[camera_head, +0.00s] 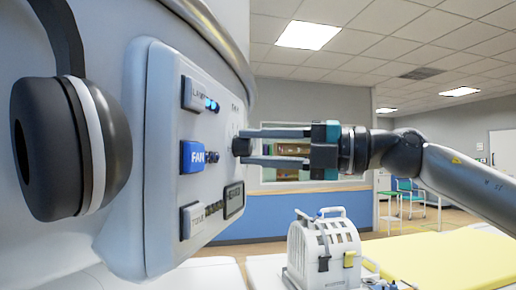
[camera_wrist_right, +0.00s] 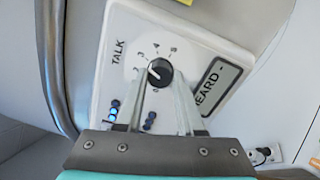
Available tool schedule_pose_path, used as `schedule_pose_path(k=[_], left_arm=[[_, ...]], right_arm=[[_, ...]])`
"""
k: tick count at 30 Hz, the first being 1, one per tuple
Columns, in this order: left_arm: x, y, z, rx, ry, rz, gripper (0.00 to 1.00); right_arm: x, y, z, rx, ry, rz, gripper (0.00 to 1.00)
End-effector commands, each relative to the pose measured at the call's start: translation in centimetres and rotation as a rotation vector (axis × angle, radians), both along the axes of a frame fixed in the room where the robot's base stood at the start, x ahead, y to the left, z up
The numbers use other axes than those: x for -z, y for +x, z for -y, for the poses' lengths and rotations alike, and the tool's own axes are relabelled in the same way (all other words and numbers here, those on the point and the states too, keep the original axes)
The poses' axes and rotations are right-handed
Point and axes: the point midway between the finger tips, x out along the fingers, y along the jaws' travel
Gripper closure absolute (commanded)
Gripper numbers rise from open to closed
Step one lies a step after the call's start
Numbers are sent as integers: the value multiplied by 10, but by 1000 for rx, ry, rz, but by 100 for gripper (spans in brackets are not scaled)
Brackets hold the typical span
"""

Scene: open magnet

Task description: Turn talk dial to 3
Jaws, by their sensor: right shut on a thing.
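The talk dial (camera_wrist_right: 160,72) is a round black knob on the white panel (camera_head: 155,205), with a "TALK" label (camera_wrist_right: 118,51) beside it. In the wrist view its white pointer mark points left and slightly up. Small marks ring the dial, too small to read. My right gripper (camera_head: 247,147) reaches in from the right and is shut on the dial, one finger on each side; it also shows in the wrist view (camera_wrist_right: 163,86). In the head view the dial (camera_head: 240,147) is seen edge-on. My left gripper is not in view.
The panel also has a LAMP switch (camera_head: 193,95), a blue FAN switch (camera_head: 193,156), a lower-left switch (camera_head: 192,219) and a HEARD plate (camera_wrist_right: 214,83). Black headphones (camera_head: 70,148) hang at left. A white head coil (camera_head: 323,250) stands by the yellow bed (camera_head: 440,262).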

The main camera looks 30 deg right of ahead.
Motion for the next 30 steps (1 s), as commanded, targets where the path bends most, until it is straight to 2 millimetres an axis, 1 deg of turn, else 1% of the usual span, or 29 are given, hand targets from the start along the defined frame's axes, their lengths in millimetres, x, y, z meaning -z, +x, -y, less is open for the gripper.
schedule_pose_path(k=[10,11,18,30], left_arm=[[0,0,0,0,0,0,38],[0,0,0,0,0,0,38],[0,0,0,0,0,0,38],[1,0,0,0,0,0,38]], right_arm=[[0,0,0,-1,1,-3,100],[0,0,0,-1,1,-2,61],[0,0,0,-1,1,-2,34],[0,0,0,0,1,-1,33]])
